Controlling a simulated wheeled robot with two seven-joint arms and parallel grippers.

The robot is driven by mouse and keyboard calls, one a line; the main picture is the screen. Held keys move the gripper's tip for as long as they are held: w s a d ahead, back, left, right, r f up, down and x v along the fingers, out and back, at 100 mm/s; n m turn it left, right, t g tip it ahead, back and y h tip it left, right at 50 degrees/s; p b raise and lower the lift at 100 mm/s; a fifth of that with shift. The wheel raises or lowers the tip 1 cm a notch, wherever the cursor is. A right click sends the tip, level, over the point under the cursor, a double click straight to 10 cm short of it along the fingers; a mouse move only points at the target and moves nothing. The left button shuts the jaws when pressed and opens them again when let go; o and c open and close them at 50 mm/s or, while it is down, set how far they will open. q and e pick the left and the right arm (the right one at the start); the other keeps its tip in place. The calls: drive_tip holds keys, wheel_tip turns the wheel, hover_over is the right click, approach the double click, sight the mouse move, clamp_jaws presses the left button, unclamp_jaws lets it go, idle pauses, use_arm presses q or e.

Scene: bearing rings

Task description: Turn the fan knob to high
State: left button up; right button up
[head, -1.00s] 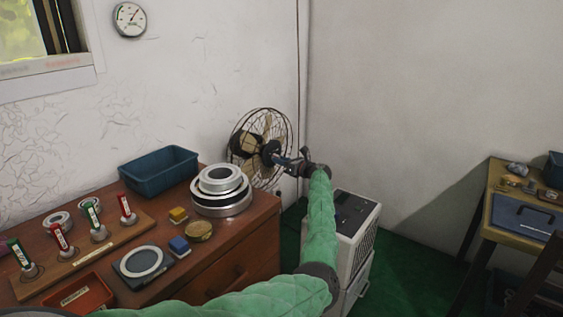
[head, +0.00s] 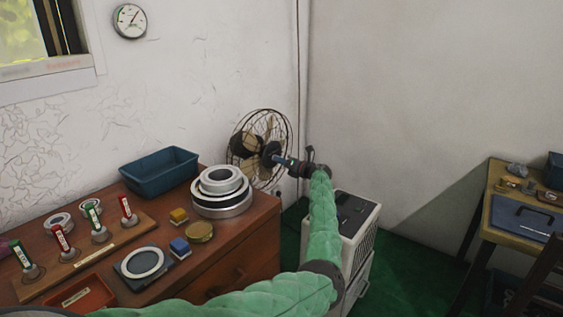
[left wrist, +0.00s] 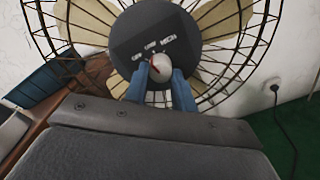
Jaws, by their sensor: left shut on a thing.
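The wire-caged fan (head: 262,125) stands behind the dresser's right end, its hub (left wrist: 130,40) facing me. In the left wrist view, the hub carries the words OFF, LOW and HIGH from left to right. A pale round knob (left wrist: 160,67) with a red pointer sits below them. The pointer tilts up and left, roughly towards LOW. My left gripper (left wrist: 159,80) has its blue fingers on either side of the knob and is shut on it. In the head view my left gripper (head: 279,159) reaches the hub from the right. My right gripper is not in view.
The brown dresser (head: 235,240) holds a blue bin (head: 160,185), stacked metal rings (head: 221,203) and several small items. A white cabinet (head: 362,215) stands below my left forearm. A cord (left wrist: 285,115) hangs from a wall socket.

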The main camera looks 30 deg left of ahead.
use_arm(q)
drive_tip(key=shift+w+r+m+p, duration=0.1)
drive_tip(key=shift+m+p, duration=1.2)
drive_tip(key=shift+m, duration=1.75)
drive_tip(key=shift+r+m+p, duration=0.1)
drive_tip(key=shift+m+p, duration=1.2)
drive_tip(key=shift+m, duration=1.75)
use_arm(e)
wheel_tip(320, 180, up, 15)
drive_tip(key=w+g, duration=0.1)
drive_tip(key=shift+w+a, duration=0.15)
use_arm(q)
drive_tip(key=o, duration=1)
drive_tip(key=shift+d, duration=0.1)
drive_tip(key=shift+g, duration=0.3)
